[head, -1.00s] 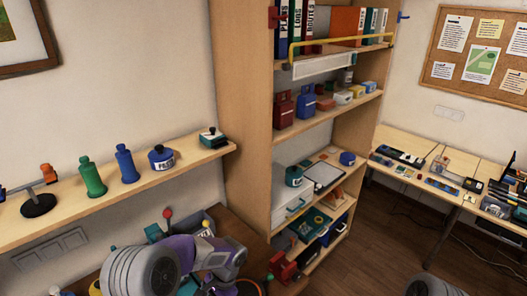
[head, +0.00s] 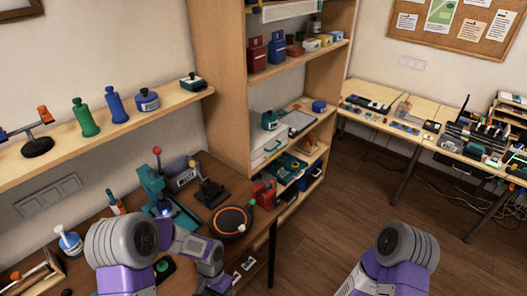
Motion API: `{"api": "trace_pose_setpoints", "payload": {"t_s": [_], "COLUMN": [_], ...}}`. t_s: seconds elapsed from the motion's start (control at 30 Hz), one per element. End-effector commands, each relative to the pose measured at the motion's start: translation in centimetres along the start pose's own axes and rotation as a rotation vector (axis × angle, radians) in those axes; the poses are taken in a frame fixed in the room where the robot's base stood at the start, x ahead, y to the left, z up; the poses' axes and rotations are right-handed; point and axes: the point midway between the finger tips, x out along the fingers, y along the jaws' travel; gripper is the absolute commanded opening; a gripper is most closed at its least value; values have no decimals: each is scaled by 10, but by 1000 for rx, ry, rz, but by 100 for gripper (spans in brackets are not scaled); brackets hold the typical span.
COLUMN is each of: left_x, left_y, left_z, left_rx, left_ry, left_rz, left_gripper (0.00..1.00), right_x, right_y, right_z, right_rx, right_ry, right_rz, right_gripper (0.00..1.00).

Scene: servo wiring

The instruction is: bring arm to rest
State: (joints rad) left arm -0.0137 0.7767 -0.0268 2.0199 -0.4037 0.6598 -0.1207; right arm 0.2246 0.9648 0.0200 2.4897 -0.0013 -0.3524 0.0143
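My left arm (head: 130,248) shows at the bottom left of the head view as grey and purple links in front of the brown workbench. Its gripper fingers cannot be made out. My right arm (head: 398,252) rises from the bottom edge right of centre, over the wooden floor. Its gripper is outside the frame. I see nothing held by either arm.
The brown workbench (head: 205,165) carries a teal press (head: 157,190) and a round black dish with an orange rim (head: 230,220). A wall shelf (head: 60,150) holds bottles. A tall bookcase (head: 222,80) stands behind. Floor (head: 325,225) between bench and desks (head: 420,125) is clear.

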Motion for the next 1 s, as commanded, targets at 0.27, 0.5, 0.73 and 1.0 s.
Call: {"api": "trace_pose_setpoints", "payload": {"t_s": [0.27,0.5,0.73,1.0], "left_x": [108,153,160,160], "left_y": [45,57,57,57], "left_z": [12,31,38,38], "left_rx": [-325,-612,-693,-693], "left_ry": [193,313,347,347], "left_rz": [204,245,237,237], "left_gripper": [100,100,100,100], "right_x": [32,48,51,51], "right_y": [12,18,19,19], "right_z": [-1,-2,-2,-2], "right_rx": [0,0,0,0], "right_ry": [-1,-1,-1,-1], "right_rz": [0,0,0,0], "right_gripper": [91,91,91,91]}}
